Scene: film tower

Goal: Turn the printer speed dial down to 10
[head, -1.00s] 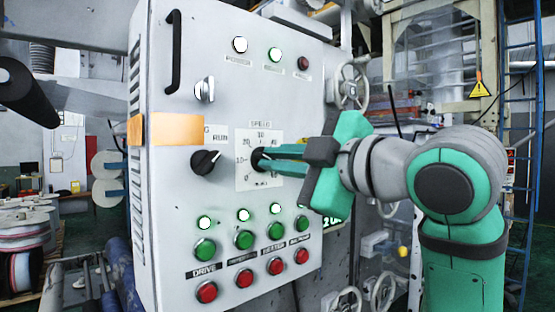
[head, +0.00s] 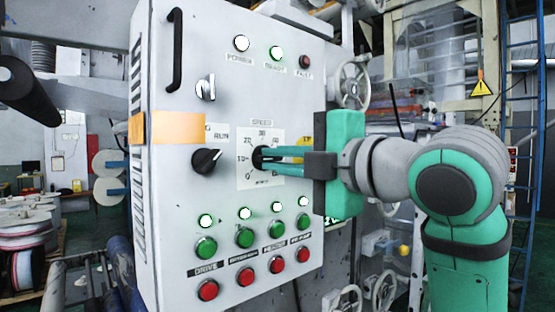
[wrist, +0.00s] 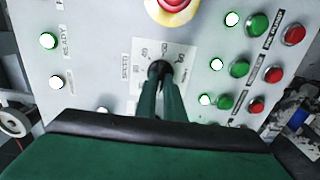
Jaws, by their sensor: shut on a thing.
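The speed dial (head: 258,157) is a black knob on a white scale plate (head: 246,177) in the middle of the grey control panel. The plate shows numbers around the knob, with 10 on its left side. My gripper (head: 266,158) reaches in from the right with its teal fingers closed on the knob. In the wrist view the fingers meet the dial (wrist: 158,68) at the centre of its plate. The fingers cover much of the knob, and I cannot tell where its pointer stands.
A black RUN selector (head: 206,161) sits just left of the dial plate. Green buttons (head: 245,237) and red buttons (head: 242,271) sit below. A red emergency button on yellow (wrist: 172,8) is close to the dial. A handwheel (head: 352,85) stands right of the panel.

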